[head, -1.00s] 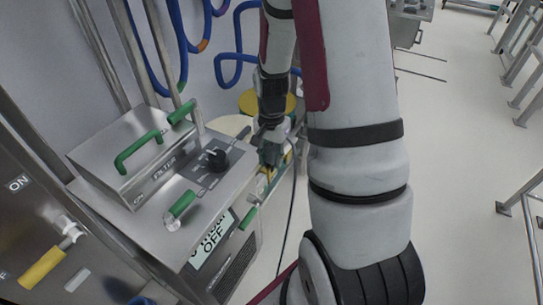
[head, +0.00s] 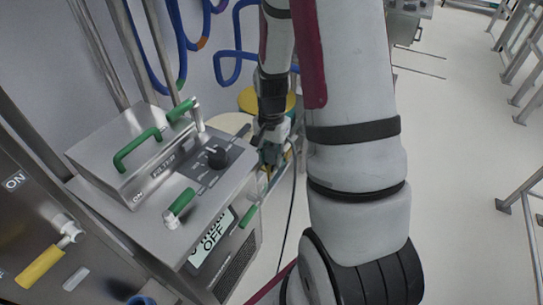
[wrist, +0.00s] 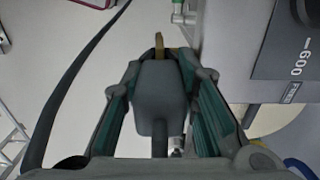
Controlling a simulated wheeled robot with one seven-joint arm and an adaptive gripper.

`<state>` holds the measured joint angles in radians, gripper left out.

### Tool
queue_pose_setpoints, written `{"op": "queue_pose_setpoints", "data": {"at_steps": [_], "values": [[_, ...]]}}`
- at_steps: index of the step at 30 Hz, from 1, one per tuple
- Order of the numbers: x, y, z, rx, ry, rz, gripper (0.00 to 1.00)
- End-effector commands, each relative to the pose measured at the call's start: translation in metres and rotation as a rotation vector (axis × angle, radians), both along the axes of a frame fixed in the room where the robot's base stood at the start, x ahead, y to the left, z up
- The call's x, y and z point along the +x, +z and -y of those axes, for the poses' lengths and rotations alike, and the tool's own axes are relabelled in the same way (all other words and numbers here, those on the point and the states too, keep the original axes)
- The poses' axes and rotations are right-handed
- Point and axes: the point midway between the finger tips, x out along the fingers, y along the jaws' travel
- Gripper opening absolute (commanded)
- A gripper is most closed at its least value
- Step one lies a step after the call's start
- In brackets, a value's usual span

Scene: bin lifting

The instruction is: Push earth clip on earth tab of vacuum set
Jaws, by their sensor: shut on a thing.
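The vacuum set (head: 215,215) is a steel box with green handles at the left of the head view. My gripper (head: 272,153) is beside its right side, partly hidden by my arm. In the wrist view my gripper (wrist: 158,88) is shut on the grey earth clip (wrist: 158,100), held between its two green-grey fingers. A brass-coloured piece (wrist: 159,42) shows at the clip's far end; I cannot tell whether it is part of the clip or the earth tab. The earth tab is not clearly identifiable, and contact with it cannot be told.
A dark cable (wrist: 75,75) runs along the left in the wrist view. A grey panel (wrist: 290,50) marked with numbers is close on the right. Blue hoses (head: 235,60) hang on the wall behind. Open floor (head: 455,200) lies to the right, with metal rails (head: 530,210) at its edge.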

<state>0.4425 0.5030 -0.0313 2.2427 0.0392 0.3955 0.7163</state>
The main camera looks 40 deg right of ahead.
Motion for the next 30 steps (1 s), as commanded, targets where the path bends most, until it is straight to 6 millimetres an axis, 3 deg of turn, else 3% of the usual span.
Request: {"op": "queue_pose_setpoints", "data": {"at_steps": [2,3,6,20,25,30], "values": [[-0.001,-0.001,0.0,0.0,0.0,-0.002,0.0],[-0.001,-0.001,0.0,0.0,0.0,-0.002,0.29],[-0.001,-0.001,0.0,0.0,0.0,-0.002,0.51],[0.001,0.001,0.0,-0.001,0.001,0.003,0.51],[0.002,0.019,0.0,-0.002,0.001,0.005,0.51],[0.002,0.053,0.001,-0.003,0.0,0.005,0.51]]}}
